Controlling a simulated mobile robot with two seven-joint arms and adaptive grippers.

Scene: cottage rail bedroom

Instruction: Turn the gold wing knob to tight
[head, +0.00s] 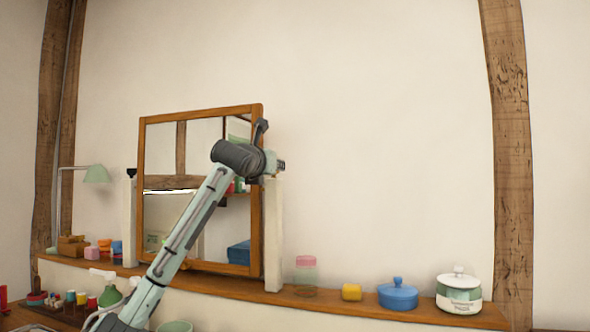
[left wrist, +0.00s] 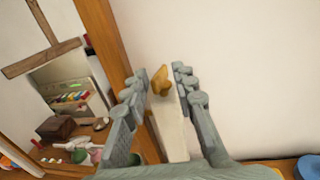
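The gold wing knob (left wrist: 160,81) shows in the left wrist view at the top of a white post (left wrist: 170,128), beside the mirror's wooden frame. In the head view the knob is hidden behind my left gripper (head: 269,150), which is at the top of the mirror's right post (head: 273,235). In the left wrist view my left gripper (left wrist: 156,82) is open, with one finger on each side of the knob and a visible gap to each. I cannot tell how deep the knob sits between the fingertips. My right gripper is not in view.
The framed mirror (head: 201,112) stands on a wooden shelf (head: 350,306) between two white posts. To its right are a pink-lidded jar (head: 305,276), a yellow block (head: 351,292), a blue lidded pot (head: 398,295) and a white-green canister (head: 459,292). The wall above is bare.

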